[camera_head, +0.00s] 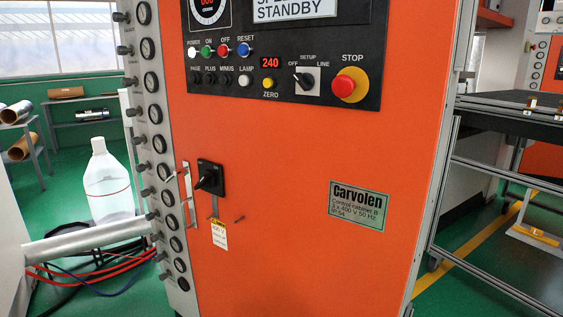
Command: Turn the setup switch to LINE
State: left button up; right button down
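Neither of my grippers is in view, and nothing touches the switch.
A red STOP button (344,86) on a yellow disc sits close right of the switch. The yellow ZERO button (268,84) is to its left, below a red 240 display (270,62). A larger black rotary switch (210,178) is lower on the orange door (290,150).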

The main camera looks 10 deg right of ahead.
aim_at(305, 80)
jog(key=k, duration=0.45)
jog(key=i+l, duration=0.2)
jog(key=l, duration=0.15)
jog(key=i+l+u, duration=0.1)
jog(key=l, duration=0.25)
jog(key=i+l, duration=0.3)
jog(key=i+l+u, duration=0.1)
jog(key=l, duration=0.3)
jog(key=i, duration=0.1)
